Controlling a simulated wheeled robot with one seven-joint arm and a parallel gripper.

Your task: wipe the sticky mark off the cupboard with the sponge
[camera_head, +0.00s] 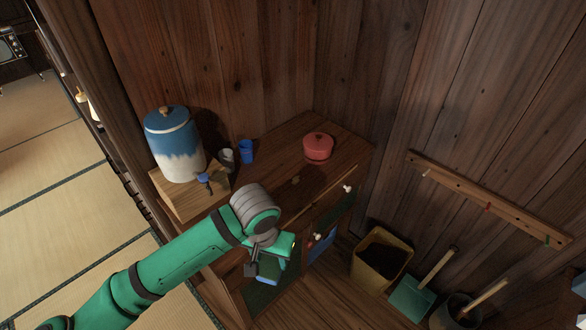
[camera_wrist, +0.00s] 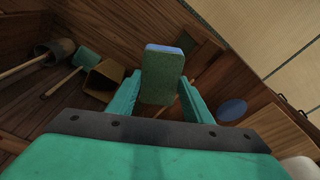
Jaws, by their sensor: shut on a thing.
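My gripper (camera_head: 268,262) is in front of the wooden cupboard (camera_head: 345,160), below the level of its top. In the wrist view its two teal fingers (camera_wrist: 162,98) are shut on the sponge (camera_wrist: 163,72), a block with a blue edge and a dark green face. A light blue piece of the sponge (camera_head: 265,281) shows under the gripper in the head view. A dark brownish patch (camera_head: 310,179) lies on the cupboard top; I cannot tell whether it is the sticky mark or a shadow. My arm hides part of the cupboard front.
A blue-and-white jar (camera_head: 178,150) on a wooden stand (camera_head: 190,203), a grey cup (camera_head: 227,160), a blue cup (camera_head: 246,151) and a red lidded pot (camera_head: 318,147) stand on the cupboard. A bin (camera_head: 381,262) and a green dustpan (camera_head: 412,298) are to the right.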

